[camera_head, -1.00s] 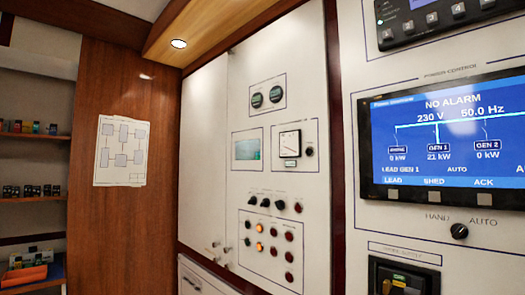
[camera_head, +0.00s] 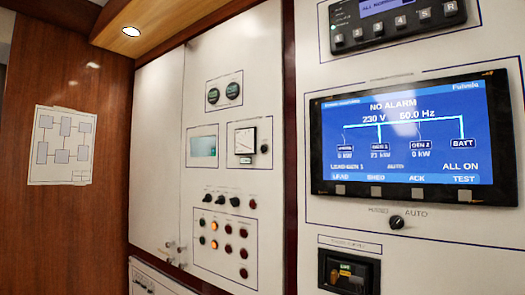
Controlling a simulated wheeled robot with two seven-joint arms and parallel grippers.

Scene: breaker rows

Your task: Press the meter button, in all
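A square analog meter (camera_head: 242,146) with a white face and black frame is on the white panel left of centre. A small dark round knob or button (camera_head: 264,148) sits just right of it, inside the same outlined box. I cannot tell which of the two it is. A lit greenish display (camera_head: 203,147) is left of the meter. Two round dark gauges (camera_head: 225,93) are above it. Neither of my grippers is in view.
A nearer panel on the right holds a large blue screen (camera_head: 405,140) with buttons along its lower edge, a rotary switch (camera_head: 397,222) and a black keypad unit (camera_head: 395,20). Rows of knobs and red and amber lamps (camera_head: 229,230) are below the meter. A wood wall (camera_head: 50,230) is left.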

